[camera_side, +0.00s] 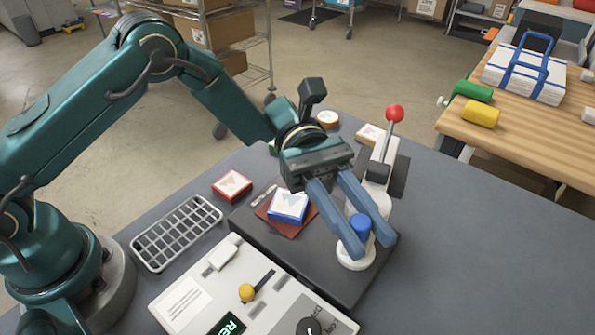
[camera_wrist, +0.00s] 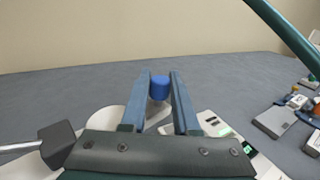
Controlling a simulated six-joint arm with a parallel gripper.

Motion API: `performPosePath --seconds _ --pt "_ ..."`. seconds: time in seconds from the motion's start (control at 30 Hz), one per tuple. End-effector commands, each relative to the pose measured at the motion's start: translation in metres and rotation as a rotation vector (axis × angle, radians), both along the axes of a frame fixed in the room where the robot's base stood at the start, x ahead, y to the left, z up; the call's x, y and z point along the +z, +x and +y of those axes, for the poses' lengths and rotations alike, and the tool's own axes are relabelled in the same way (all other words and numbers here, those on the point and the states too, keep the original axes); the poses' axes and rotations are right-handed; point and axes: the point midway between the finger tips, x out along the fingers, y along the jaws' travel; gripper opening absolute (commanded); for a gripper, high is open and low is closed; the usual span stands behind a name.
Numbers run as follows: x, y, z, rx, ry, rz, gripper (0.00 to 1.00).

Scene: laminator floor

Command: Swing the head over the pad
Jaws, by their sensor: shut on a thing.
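My gripper (camera_side: 368,243) is shut on the blue knob (camera_side: 359,225) of the head, its two blue fingers on either side of it. The knob also shows between the fingers in the wrist view (camera_wrist: 160,88). The head's round white plate (camera_side: 355,257) is under the knob, to the right of the pad and not over it. The reddish-brown pad (camera_side: 301,230) lies on the dark base, with a white, blue-edged tile (camera_side: 288,205) on it. A lever with a red ball (camera_side: 395,113) rises from the white press body behind the fingers. The fingers partly hide the head.
A red-edged tile (camera_side: 232,184) and a wire rack (camera_side: 177,233) lie left of the base. A white control box (camera_side: 245,295) with a yellow-knobbed lever stands in front. Small round and square pieces lie behind my wrist. The grey table to the right is clear.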

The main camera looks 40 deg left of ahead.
Motion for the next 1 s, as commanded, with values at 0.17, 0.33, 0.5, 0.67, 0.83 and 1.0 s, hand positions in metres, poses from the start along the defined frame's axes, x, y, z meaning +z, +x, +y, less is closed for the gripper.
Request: performPosePath --seconds 0.17,0.33,0.5,0.67,0.83,1.0 --pt "0.000 0.000 -0.002 0.022 0.000 0.000 0.00" --pt "0.000 0.001 -0.005 0.078 0.001 0.001 0.00" --pt "0.000 0.002 -0.011 0.187 0.002 0.000 0.00" --pt "0.000 0.006 -0.019 0.334 0.003 0.000 0.00" --pt "0.000 0.011 -0.026 0.490 0.005 -0.002 0.00" --pt "0.000 0.017 -0.031 0.626 0.004 -0.002 0.00"
